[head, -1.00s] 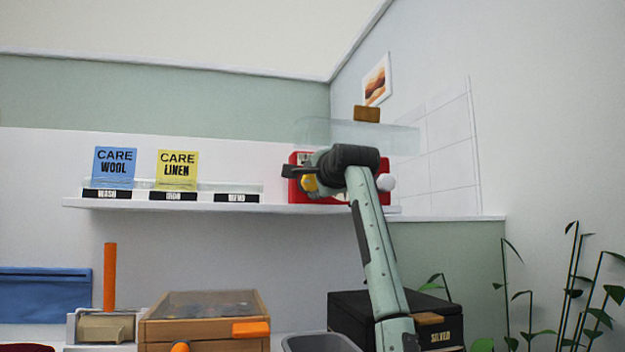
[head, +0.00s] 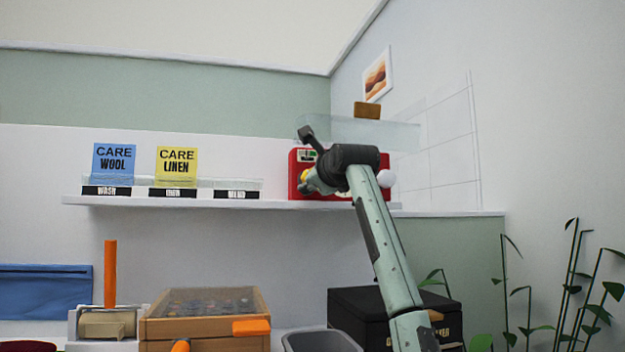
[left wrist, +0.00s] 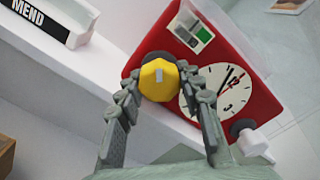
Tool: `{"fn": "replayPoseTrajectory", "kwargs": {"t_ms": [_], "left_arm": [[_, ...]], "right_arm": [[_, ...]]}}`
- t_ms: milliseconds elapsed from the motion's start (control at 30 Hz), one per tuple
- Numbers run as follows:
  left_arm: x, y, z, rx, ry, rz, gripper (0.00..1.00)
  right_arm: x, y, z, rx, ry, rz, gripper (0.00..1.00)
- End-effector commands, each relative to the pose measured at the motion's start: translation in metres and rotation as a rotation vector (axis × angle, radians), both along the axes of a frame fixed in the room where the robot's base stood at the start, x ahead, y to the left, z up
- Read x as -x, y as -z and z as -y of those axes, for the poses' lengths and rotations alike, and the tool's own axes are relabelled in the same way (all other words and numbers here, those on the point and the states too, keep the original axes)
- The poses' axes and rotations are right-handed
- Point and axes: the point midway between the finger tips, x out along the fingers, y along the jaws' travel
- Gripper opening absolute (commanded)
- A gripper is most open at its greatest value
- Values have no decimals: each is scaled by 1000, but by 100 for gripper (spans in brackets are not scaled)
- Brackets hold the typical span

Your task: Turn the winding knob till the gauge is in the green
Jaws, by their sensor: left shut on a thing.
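A red clock box (head: 295,160) stands on the wall shelf; the left wrist view shows its white dial (left wrist: 222,90) tilted. The yellow winding knob (left wrist: 160,78), with a pale mark, is on its front beside the dial; it also shows in the head view (head: 304,176). My left gripper (left wrist: 161,88) is shut on the knob, one finger on each side. The gauge (left wrist: 192,32) above the knob has a green patch at one end and a dark patch toward the other; I cannot tell its exact reading. My right gripper is in neither view.
On the shelf (head: 250,204) stand a blue card (head: 113,163), a yellow card (head: 177,167) and labelled trays. A clear ledge (head: 395,133) holding a brown block (head: 367,110) is above the box.

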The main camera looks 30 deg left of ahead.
Motion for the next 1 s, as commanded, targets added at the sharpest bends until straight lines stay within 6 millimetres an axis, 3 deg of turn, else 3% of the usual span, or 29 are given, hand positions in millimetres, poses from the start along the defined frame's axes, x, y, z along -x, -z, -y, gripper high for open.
{"fn": "replayPoseTrajectory", "kwargs": {"t_ms": [433, 1000], "left_arm": [[0, 2, 0, -274, 1, -323, 7], [1, 4, -1, -623, 2, -737, 7]], "right_arm": [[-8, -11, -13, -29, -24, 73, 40], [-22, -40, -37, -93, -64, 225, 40]]}}
